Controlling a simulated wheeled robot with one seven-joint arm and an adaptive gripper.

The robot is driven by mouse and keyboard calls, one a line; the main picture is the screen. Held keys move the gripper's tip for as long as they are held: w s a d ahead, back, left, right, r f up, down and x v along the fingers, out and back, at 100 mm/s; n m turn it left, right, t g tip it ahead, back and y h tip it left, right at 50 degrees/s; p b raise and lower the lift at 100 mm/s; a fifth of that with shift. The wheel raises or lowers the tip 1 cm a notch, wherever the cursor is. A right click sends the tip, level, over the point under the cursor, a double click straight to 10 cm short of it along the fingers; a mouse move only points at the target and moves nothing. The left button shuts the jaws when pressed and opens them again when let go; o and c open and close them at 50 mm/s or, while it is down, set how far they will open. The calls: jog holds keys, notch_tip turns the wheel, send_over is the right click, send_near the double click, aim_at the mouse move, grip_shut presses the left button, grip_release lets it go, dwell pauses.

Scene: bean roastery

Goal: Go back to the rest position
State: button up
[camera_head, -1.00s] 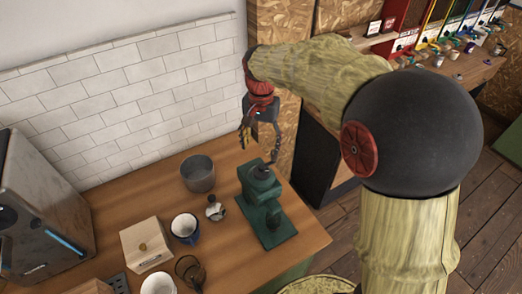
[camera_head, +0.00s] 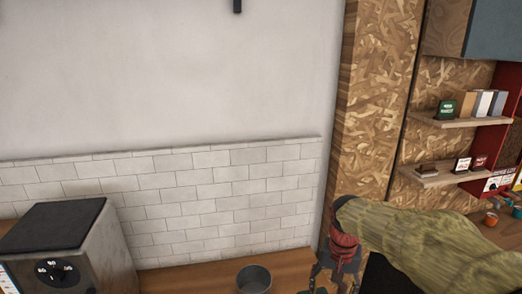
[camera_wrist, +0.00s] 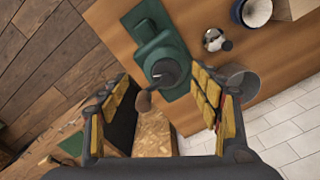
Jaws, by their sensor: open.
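My gripper (camera_wrist: 164,84) is open, with its two yellow-padded fingers spread wide and nothing held between them. In the head view my gripper (camera_head: 338,274) is at the bottom edge, right of the metal pot, and its lower part is cut off. In the wrist view a green hand grinder (camera_wrist: 150,42) stands on the counter beyond the fingertips. Its crank knob (camera_wrist: 143,102) shows in the gap between the fingers. I cannot tell how far the fingers are from it.
A metal pot (camera_head: 254,280) stands on the wooden counter (camera_head: 190,277), and a grey machine (camera_head: 75,250) is at the left. The wrist view also shows a small metal jug (camera_wrist: 216,40) and a blue-and-white cup (camera_wrist: 252,12). A wood-board pillar (camera_head: 368,120) rises behind my arm.

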jog(key=s+f+n+t+b, duration=0.2)
jog(key=s+f+b, duration=0.1)
jog(key=s+b, duration=0.4)
jog(key=s+f+n+t+b, duration=0.2)
jog(key=s+b, duration=0.6)
jog(key=s, duration=0.4)
jog(key=shift+s+a+f+t, duration=0.25)
jog(key=shift+s+f+t, duration=0.1)
jog(key=shift+f+t, duration=0.3)
